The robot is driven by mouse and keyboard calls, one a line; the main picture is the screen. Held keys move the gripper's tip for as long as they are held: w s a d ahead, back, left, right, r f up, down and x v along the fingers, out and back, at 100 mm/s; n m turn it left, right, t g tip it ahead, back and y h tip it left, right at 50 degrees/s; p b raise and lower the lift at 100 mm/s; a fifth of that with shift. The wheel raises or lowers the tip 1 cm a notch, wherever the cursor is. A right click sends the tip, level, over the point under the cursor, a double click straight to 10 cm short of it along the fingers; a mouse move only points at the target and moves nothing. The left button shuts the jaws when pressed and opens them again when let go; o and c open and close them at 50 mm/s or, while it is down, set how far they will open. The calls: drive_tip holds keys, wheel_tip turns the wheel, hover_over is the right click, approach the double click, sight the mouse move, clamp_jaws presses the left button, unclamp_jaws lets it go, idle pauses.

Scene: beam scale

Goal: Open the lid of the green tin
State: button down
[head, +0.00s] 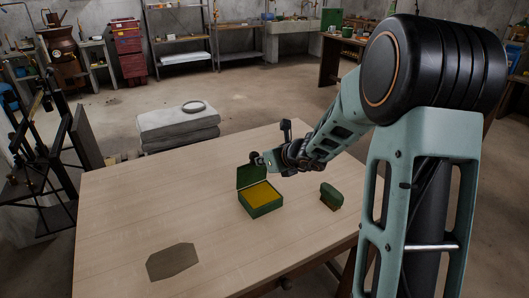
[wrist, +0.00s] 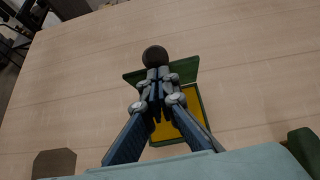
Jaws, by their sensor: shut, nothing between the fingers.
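The green tin (head: 264,210) stands on the wooden table with its yellow inside showing. Its lid (head: 251,175) is raised and stands up at the tin's far left edge. My gripper (head: 256,160) is at the top of the lid, its fingers closed together with nothing between them. In the wrist view, the fingertips of my gripper (wrist: 156,62) are over the lid (wrist: 186,72) and hide part of it. The tin (wrist: 204,112) lies partly behind the fingers. I cannot tell whether the fingertips touch the lid.
A dark green rounded object (head: 331,196) stands on the table (head: 150,205) right of the tin. A flat brown angular piece (head: 172,262) lies at the front left. The table between them is largely clear. A grey stack (head: 178,124) with a ring on it stands behind the table.

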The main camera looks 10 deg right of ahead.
sight(254, 151)
drive_tip(key=shift+w+a+r+g+p, duration=0.3)
drive_tip(key=shift+w+p, duration=0.2)
drive_tip(key=shift+p, duration=0.6)
drive_tip(key=shift+w+a+r+g+p, duration=0.2)
drive_tip(key=shift+w+g+p, duration=0.25)
drive_tip(key=shift+p, duration=0.65)
drive_tip(key=shift+w+a+r+h+p, duration=0.15)
drive_tip(key=shift+w+a+p, duration=0.15)
drive_tip(key=shift+w+p, duration=0.45)
drive_tip(key=shift+w+a+r+h+p, duration=0.2)
drive_tip(key=shift+w+p, duration=0.3)
drive_tip(key=shift+w, duration=0.35)
drive_tip(key=shift+f, duration=0.15)
